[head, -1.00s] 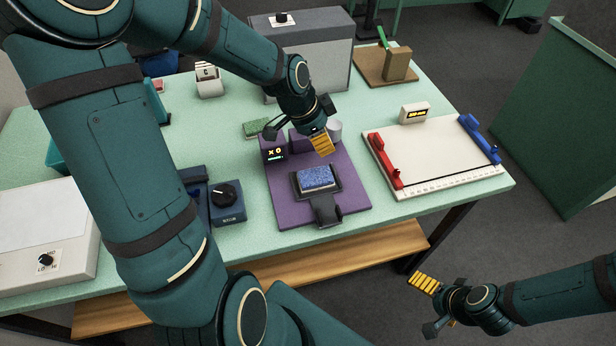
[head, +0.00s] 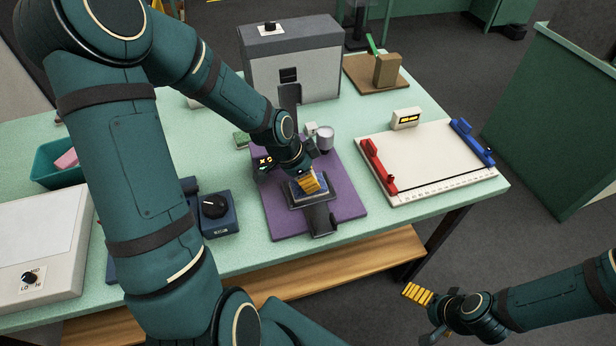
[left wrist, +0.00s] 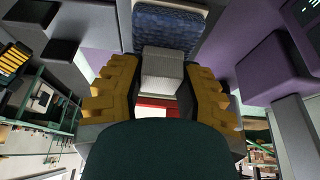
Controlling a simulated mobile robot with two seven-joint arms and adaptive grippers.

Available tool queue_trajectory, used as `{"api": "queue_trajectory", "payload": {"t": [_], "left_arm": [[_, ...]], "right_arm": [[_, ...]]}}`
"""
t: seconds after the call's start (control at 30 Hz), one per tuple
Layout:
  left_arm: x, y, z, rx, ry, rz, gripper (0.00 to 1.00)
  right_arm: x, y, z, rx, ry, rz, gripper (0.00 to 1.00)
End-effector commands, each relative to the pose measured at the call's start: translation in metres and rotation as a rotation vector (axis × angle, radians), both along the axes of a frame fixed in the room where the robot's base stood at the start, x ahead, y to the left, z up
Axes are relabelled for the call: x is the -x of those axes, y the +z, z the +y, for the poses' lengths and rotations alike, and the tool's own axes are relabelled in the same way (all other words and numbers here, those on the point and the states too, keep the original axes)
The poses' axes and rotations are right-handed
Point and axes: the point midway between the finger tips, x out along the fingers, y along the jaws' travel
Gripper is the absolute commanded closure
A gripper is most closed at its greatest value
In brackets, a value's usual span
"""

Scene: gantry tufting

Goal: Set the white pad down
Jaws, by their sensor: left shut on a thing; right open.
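My left gripper (head: 308,185) is low over the black tray on the purple machine base (head: 345,195). In the left wrist view its yellow fingers (left wrist: 160,88) are shut on a small white pad (left wrist: 162,66). The blue speckled pad (left wrist: 170,27) lies just beyond the white pad. I cannot tell whether the two touch. In the head view the gripper hides most of the blue pad and the white pad. My right gripper (head: 422,299) is open and empty, off the table's front edge at the lower right.
A black handle (head: 320,218) sticks out of the tray toward me. A metal cup (head: 325,139) stands behind it. A blue dial box (head: 216,213) is on the left. A white board (head: 435,160) with red and blue clamps is on the right. A grey machine (head: 300,60) stands behind.

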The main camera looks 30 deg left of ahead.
Motion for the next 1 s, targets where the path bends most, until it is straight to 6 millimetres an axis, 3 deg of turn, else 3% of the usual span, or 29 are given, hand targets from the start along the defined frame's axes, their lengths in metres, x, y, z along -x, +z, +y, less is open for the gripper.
{"api": "queue_trajectory", "payload": {"t": [0.37, 0.4, 0.43, 0.83, 1.0], "left_arm": [[0.0, -0.004, 0.0, -0.001, 0.0, -0.001, 0.88], [0.0, -0.003, 0.0, -0.001, 0.0, -0.001, 0.48], [0.0, -0.003, 0.0, -0.001, 0.0, -0.001, 0.38], [0.0, 0.001, 0.0, -0.001, 0.0, -0.001, 0.38], [0.006, 0.023, 0.007, -0.003, 0.005, -0.004, 0.38]], "right_arm": [[0.001, -0.004, 0.0, 0.0, 0.002, 0.002, 0.0], [0.001, -0.003, 0.0, 0.0, 0.002, 0.002, 0.0], [0.001, -0.002, 0.0, 0.0, 0.002, 0.002, 0.0], [0.0, 0.001, 0.0, 0.0, 0.0, 0.0, 0.0], [-0.002, 0.007, 0.0, 0.001, -0.003, -0.004, 0.0]]}}
